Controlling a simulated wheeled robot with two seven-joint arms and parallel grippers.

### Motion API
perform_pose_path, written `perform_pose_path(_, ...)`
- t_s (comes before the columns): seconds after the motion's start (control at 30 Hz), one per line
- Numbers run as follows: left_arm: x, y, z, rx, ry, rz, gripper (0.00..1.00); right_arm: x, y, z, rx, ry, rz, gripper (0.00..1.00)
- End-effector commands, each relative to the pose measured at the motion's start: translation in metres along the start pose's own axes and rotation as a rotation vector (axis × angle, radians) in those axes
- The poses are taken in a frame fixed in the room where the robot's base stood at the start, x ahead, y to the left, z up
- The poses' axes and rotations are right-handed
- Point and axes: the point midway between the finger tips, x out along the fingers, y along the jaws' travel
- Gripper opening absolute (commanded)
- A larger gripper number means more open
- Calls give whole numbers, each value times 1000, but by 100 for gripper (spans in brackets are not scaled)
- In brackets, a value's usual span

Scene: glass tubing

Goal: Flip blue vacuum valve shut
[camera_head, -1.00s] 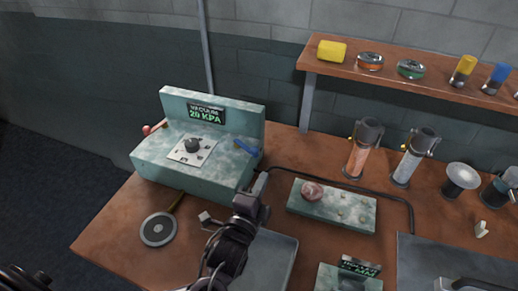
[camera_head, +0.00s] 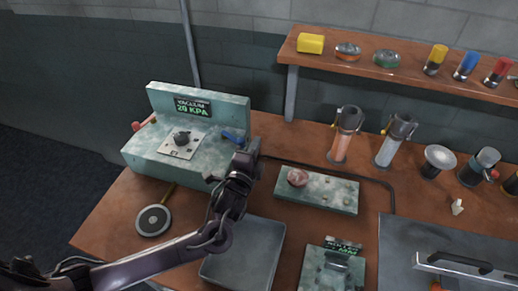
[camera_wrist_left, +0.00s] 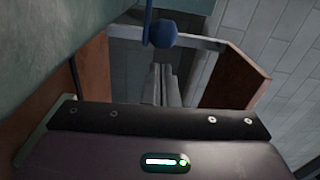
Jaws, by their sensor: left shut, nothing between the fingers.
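The blue vacuum valve lever (camera_head: 234,137) sits at the right end of the pale green vacuum box (camera_head: 150,153), whose sign reads VACUUM 20 KPA. In the left wrist view its round blue knob (camera_wrist_left: 163,34) hangs from a thin blue stem, just above the fingertips in the picture. My left gripper (camera_head: 254,146) is right beside the lever at the box's right end; its fingertips are hard to make out in the head view. In the left wrist view the left gripper (camera_wrist_left: 161,80) is shut and empty. I cannot tell whether it touches the knob. My right gripper is out of view.
A black dial (camera_head: 182,138) and a red-tipped lever (camera_head: 137,126) are on the box. A round grey disc (camera_head: 153,220) and a grey tray (camera_head: 276,239) lie in front. A green slab (camera_head: 343,195) and glass tubes (camera_head: 342,143) stand to the right.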

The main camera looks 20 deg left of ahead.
Motion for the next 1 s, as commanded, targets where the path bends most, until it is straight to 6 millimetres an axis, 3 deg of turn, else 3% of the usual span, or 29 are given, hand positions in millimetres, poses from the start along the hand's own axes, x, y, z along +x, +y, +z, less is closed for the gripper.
perform_pose_path(0.2, -6, -2, 16, -2, 1, -2, 0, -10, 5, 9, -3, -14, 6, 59)
perform_pose_path(1.0, -18, -2, 25, -2, -1, -3, 0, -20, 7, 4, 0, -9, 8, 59)
